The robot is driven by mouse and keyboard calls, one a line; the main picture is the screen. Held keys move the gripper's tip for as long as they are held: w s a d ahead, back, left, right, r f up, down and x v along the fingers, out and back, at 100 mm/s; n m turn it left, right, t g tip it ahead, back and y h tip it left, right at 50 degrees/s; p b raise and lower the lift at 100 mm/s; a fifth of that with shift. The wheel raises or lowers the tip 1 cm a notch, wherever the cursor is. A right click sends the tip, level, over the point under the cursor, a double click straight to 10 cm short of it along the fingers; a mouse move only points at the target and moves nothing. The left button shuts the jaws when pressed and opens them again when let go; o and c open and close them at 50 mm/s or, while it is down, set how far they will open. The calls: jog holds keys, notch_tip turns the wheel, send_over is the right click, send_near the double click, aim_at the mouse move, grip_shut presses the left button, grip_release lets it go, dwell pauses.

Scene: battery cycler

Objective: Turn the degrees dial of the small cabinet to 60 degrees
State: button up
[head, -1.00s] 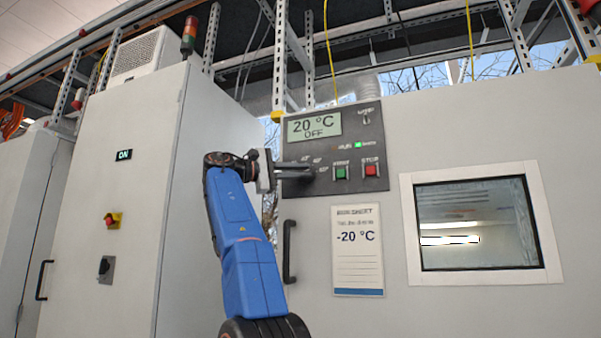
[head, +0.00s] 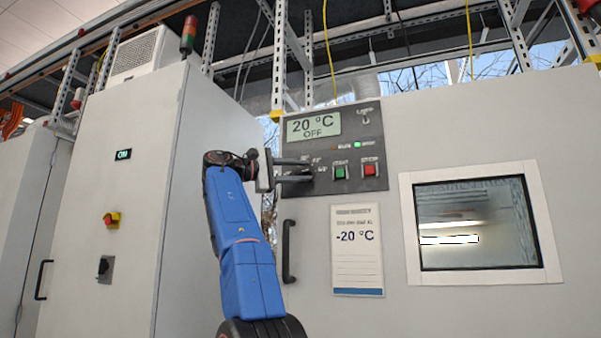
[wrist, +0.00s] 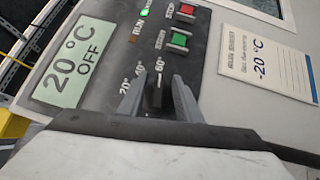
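The degrees dial is a small dark knob (wrist: 154,95) on the dark control panel (head: 350,190) of the light grey cabinet (head: 465,125). In the wrist view, 20°, 40° and 60° marks surround it, and its narrow grip lines up roughly with the 60° mark (wrist: 160,63). My gripper (wrist: 159,80) is open, with one finger on each side of the knob and a gap visible beside it. In the head view, my gripper (head: 309,170) is at the panel's left part and its fingers hide the knob. The display (head: 314,126) reads 20 °C OFF.
A green button (head: 340,172) and a red button (head: 369,169) sit just right of the dial. A toggle switch (head: 366,118) is above them. A paper sheet (head: 357,260) reading -20 °C and a door handle (head: 289,250) are below. A tall cabinet (head: 130,200) stands left.

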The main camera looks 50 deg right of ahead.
jog(key=v, duration=1.7)
jog(key=shift+a, duration=0.15)
jog(key=shift+w, duration=0.1)
